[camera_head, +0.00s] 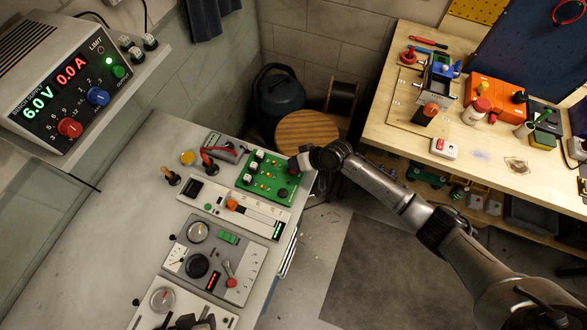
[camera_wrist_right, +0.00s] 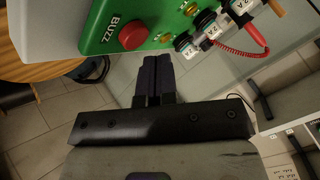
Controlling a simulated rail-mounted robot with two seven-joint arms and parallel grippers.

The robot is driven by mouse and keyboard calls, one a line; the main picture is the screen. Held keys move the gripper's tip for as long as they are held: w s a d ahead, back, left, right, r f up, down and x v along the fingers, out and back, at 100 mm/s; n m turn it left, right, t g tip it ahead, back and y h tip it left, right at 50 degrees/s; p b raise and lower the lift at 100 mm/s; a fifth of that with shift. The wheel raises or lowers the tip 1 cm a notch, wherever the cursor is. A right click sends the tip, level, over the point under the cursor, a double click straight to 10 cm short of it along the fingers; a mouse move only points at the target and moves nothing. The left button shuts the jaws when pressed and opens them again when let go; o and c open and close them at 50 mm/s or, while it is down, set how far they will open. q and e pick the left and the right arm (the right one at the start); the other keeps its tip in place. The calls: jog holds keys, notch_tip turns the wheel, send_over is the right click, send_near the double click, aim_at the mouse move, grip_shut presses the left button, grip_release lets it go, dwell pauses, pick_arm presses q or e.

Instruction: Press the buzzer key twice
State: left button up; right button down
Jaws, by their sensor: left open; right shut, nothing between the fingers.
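The red buzzer key (camera_wrist_right: 133,35) sits near the corner of the green board (camera_wrist_right: 160,12), beside the printed word BUZZ, in the right wrist view. The board (camera_head: 262,174) lies on the grey bench in the head view, where my right gripper (camera_head: 297,164) is over its right corner and mostly covers the key. My right gripper (camera_wrist_right: 152,62) is shut and empty, its tips close beside the key in the wrist picture; I cannot tell whether they touch it. My left gripper (camera_head: 194,321) is open and partly cut off at the head view's bottom edge.
White terminals and a red lead (camera_wrist_right: 238,50) stand along the board. Other instrument panels (camera_head: 215,257) line the bench below it. A power supply (camera_head: 70,85) is at upper left. A wooden workbench (camera_head: 400,130) stands at right, beyond a floor gap. The left bench top is clear.

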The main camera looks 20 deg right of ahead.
pick_arm(q)
jog(key=shift+a, duration=0.2)
dwell(0.4)
jog(key=shift+f, duration=0.1)
pick_arm(e)
jog(key=shift+f, duration=0.1)
pick_arm(q)
jog(key=shift+f, duration=0.15)
pick_arm(e)
jog(key=shift+f, duration=0.35)
pick_arm(q)
jog(key=shift+d, duration=0.2)
